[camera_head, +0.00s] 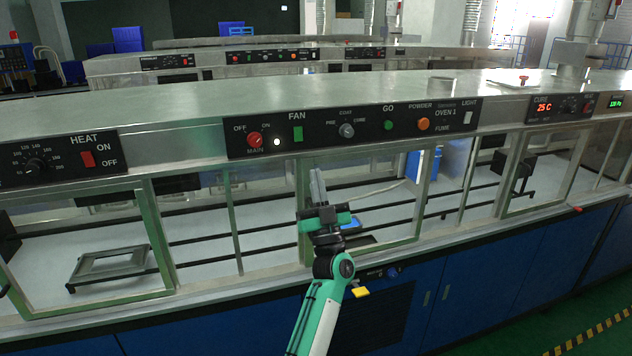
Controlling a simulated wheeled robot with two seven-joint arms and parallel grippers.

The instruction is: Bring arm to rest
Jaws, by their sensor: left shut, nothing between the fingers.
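My left arm comes up from the bottom middle, green and white with dark joints. Its gripper (317,183) points upward in front of the oven's glass front, just below the main control panel. The fingers are together with nothing between them. My right gripper is not in the picture.
A long metal oven bench (200,110) spans the view, with a black control panel (355,128) and a heat panel (60,158). Framed windows lie below. A dark frame (110,265) rests inside at the left. Blue cabinets (480,285) stand beneath. Green floor is free at lower right.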

